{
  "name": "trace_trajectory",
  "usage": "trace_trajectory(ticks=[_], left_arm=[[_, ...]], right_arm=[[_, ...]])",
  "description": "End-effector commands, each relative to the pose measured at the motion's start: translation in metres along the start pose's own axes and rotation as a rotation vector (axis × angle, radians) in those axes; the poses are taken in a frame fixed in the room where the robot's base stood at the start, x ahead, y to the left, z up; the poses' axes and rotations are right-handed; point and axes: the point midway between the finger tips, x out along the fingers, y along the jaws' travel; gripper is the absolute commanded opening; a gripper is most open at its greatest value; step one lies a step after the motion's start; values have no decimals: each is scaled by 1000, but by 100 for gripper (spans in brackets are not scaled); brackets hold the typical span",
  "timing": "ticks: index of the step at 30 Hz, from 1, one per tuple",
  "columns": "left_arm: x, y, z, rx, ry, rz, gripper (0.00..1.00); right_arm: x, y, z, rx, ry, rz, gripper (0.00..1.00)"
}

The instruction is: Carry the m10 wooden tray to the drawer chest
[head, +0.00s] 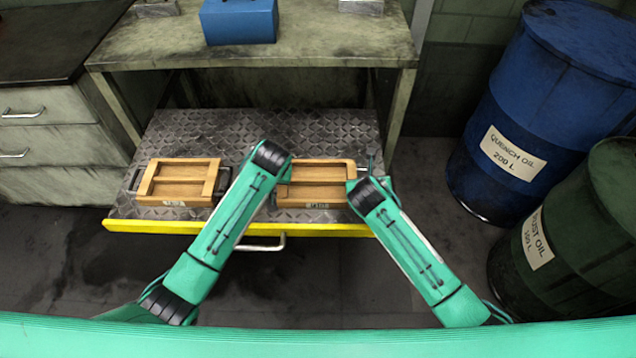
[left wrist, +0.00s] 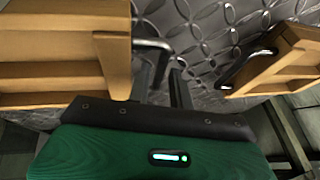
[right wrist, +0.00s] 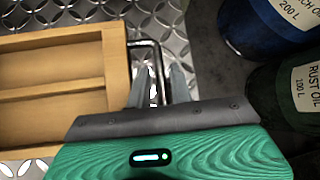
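Two wooden trays with dark end handles lie on a diamond-plate surface: a left tray (head: 180,180) and a right tray (head: 318,173). Their front labels are too small to read surely. My left gripper (left wrist: 164,82) is at the left end of the right tray, fingers apart, with that tray's handle (left wrist: 153,44) running in at them. My right gripper (right wrist: 160,82) is at its right end, fingers apart, with the other handle (right wrist: 147,43) reaching between them. Whether the fingers touch the handles I cannot tell. The drawer chest (head: 45,142) stands at the far left.
The plate surface (head: 255,122) has a yellow front edge (head: 150,226) and a pull handle. A workbench (head: 330,50) with a blue box (head: 238,22) overhangs its back. Blue (head: 545,95) and dark green (head: 580,240) drums stand at right. Floor in front of the chest is clear.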

Motion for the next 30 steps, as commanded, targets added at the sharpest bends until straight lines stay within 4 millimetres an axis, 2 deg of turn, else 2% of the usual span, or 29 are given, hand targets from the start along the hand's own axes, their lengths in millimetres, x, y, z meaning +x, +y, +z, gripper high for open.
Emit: trace_trajectory(ticks=[5,14,18,30], left_arm=[[10,0,0,0,0,0,21],[12,0,0,0,1,0,21],[12,0,0,0,0,0,0],[10,0,-1,0,1,1,0]], right_arm=[[10,0,0,0,0,1,22],[11,0,0,0,0,1,22],[11,0,0,0,0,1,0],[10,0,1,0,-1,1,0]])
